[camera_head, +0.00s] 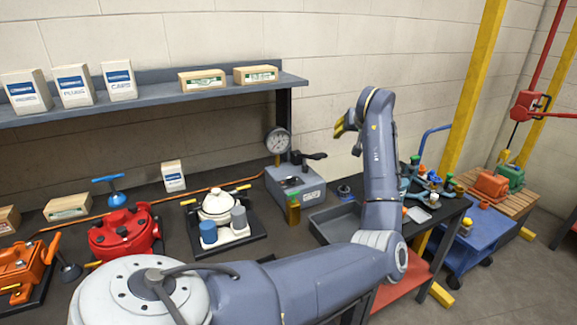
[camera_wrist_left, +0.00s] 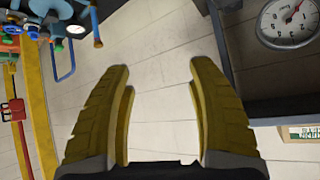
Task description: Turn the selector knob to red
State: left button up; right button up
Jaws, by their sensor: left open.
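My left gripper (camera_head: 340,129) is raised in front of the pale block wall, right of the dial gauge and above the bench. In the left wrist view its yellow fingers (camera_wrist_left: 160,68) are apart, with only wall between them. No selector knob or red mark for it can be told with certainty. A grey box (camera_head: 296,187) on the bench carries a black handle (camera_head: 307,157) and stands below the dial gauge (camera_head: 277,141). The gauge also shows in the left wrist view (camera_wrist_left: 286,20). The gripper touches none of these. My right gripper is not in view.
A red pump-like unit (camera_head: 124,232) and a white motor (camera_head: 218,205) stand left on the bench. A shelf (camera_head: 160,104) with several boxes runs above. A grey tray (camera_head: 325,222) lies by my arm. A blue cart (camera_head: 485,236) and yellow post (camera_head: 474,85) are at right.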

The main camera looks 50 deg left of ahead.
pick_arm(q)
jog(key=s+a+n+g, duration=0.1)
jog(key=s, duration=0.2)
jog(key=s+a+r+n, duration=0.1)
jog(key=s, duration=0.2)
jog(key=s+a+r+n+g+h, duration=0.1)
jog(key=s+a, duration=0.1)
jog(key=s, duration=0.1)
jog(key=shift+n+g, duration=0.3)
jog(key=s+f+n+g+h, duration=0.1)
jog(key=s+n+g+h, duration=0.15)
jog(key=s, duration=0.55)
send_near(291, 177)
jog(key=x, duration=1)
jog(key=shift+w, duration=0.1)
jog(key=shift+c, duration=0.2)
grip_shut()
